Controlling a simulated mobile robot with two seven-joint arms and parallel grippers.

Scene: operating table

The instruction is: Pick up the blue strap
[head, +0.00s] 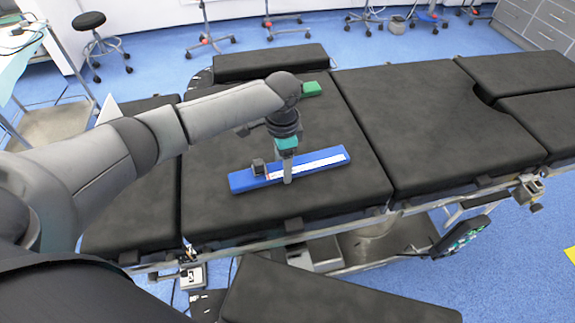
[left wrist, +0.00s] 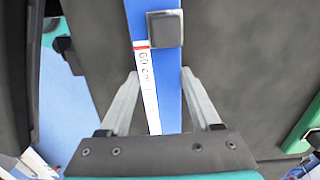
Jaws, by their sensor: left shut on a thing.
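The blue strap (head: 325,160) is a long flat bar with a white printed strip and a dark square block near its left end. It lies on the black operating table (head: 225,214). My left gripper (head: 287,180) points down at the strap's middle and is shut on it. In the left wrist view the strap (left wrist: 171,80) runs between the two fingers of the gripper (left wrist: 160,90), one on each side. Whether the strap is lifted off the pad cannot be told. My right gripper is not in view.
A green block (head: 312,89) lies on the table behind my left wrist. The black pads to the right are clear. A metal side rail (head: 330,232) runs along the near edge. A stool (head: 95,35) and wheeled stands are on the floor behind.

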